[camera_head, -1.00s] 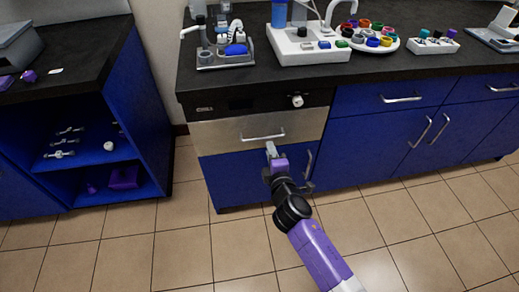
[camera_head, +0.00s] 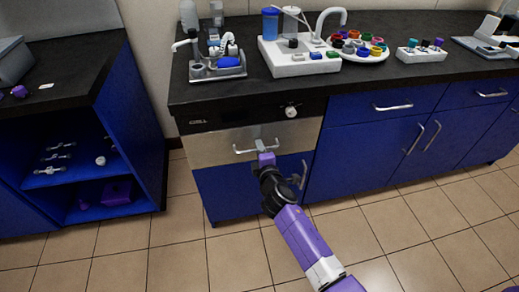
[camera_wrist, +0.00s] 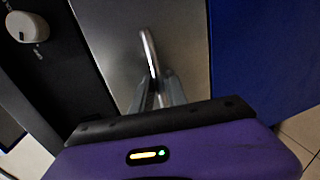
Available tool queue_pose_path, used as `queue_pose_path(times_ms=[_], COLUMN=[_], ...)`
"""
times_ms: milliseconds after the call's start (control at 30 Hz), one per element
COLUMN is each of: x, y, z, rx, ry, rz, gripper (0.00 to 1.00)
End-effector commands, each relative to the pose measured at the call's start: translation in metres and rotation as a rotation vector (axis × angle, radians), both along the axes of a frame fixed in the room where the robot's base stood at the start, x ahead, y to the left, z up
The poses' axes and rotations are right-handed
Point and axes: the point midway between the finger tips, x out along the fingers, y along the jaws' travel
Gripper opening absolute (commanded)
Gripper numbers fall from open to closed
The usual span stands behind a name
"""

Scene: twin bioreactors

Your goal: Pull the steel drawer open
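The steel drawer (camera_head: 217,148) is a brushed-metal front under a black panel in the blue lab cabinet. Its front looks flush with the cabinet. Its bar handle (camera_head: 243,151) runs across the front. My gripper (camera_head: 265,147) is at the right part of this handle. In the wrist view, the steel front (camera_wrist: 115,35) fills the middle and the curved end of the handle (camera_wrist: 149,47) shows ahead of the fingers. The fingers (camera_wrist: 160,82) are close together on the bar, hiding the rest of it.
A white knob (camera_head: 291,112) sits on the black panel above the drawer; it also shows in the wrist view (camera_wrist: 27,27). A vertical door handle (camera_head: 304,174) is close to the right of my wrist. An open blue shelf unit (camera_head: 150,150) stands left. Tiled floor (camera_head: 180,240) in front is clear.

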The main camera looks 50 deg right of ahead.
Motion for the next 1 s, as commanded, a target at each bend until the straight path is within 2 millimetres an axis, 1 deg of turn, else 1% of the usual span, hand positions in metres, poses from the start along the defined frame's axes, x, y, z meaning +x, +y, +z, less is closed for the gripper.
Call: queue_pose_path(times_ms=[33, 67, 100, 1000], x=[-0.0001, -0.0002, -0.0002, -0.0004], y=[0.0001, 0.0001, 0.0001, 0.0005], z=[0.0, 0.0, 0.0, -0.0003], rx=[0.0, 0.0, 0.0, 0.001], ry=[0.0, 0.0, 0.0, 0.001], rz=[0.0, 0.0, 0.0, 0.0], gripper=[0.09, 0.03, 0.0, 0.0])
